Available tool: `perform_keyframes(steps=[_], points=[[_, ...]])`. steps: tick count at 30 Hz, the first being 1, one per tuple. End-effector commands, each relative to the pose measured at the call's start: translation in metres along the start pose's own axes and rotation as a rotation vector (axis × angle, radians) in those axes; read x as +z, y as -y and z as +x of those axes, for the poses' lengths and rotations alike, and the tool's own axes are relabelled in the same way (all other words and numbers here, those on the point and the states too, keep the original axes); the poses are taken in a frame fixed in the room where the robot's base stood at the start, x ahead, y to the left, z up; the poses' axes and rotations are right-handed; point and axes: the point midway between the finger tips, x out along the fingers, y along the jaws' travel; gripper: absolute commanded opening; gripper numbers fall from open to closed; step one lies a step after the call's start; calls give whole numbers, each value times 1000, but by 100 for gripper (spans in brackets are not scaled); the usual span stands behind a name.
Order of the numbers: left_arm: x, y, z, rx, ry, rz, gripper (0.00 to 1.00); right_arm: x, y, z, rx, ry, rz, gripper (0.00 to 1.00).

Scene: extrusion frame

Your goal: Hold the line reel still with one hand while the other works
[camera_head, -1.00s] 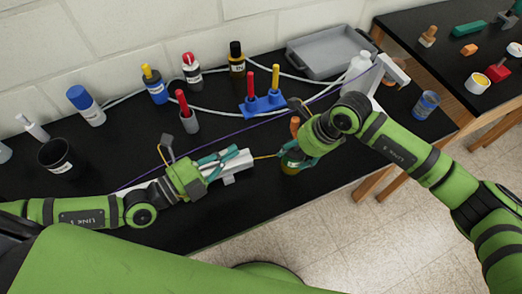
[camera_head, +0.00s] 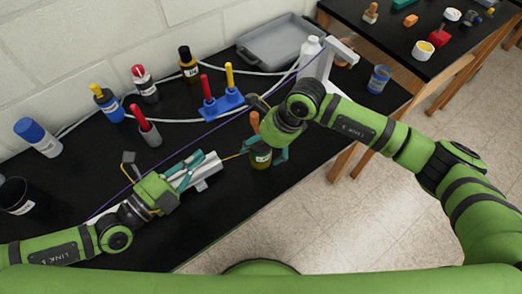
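A dark, yellowish reel-like body (camera_head: 261,161), which I take to be the line reel, stands near the table's front edge. An orange handle-like part (camera_head: 254,122) rises behind it, and a thin yellow line (camera_head: 236,155) runs left from it. My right gripper (camera_head: 266,151) comes down over it, with teal fingers on either side; whether both touch it is unclear. My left gripper (camera_head: 188,170) lies at a light grey extrusion piece (camera_head: 207,178), its teal fingers a little apart along it. Its grip there cannot be made out.
Behind stand a blue holder with red and yellow tools (camera_head: 224,103), several bottles and a grey tray (camera_head: 277,42). A dark cup (camera_head: 18,195) is at far left, a blue jar (camera_head: 379,79) at right. White cable and purple line cross the black table.

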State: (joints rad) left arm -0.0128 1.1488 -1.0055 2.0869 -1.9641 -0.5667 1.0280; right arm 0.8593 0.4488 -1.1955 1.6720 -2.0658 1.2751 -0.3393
Motion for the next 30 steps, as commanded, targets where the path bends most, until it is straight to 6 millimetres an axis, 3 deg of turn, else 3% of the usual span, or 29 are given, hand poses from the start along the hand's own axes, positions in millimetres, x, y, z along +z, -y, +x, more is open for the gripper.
perform_keyframes(steps=[11,24,30], points=[[0,0,0,0,0,0,0,1,2,-12,-4,3,-2,89],[0,0,0,0,0,0,0,0,2,-98,-5,1,-2,89],[0,0,0,0,0,0,0,0,1,-118,-2,1,-1,89]])
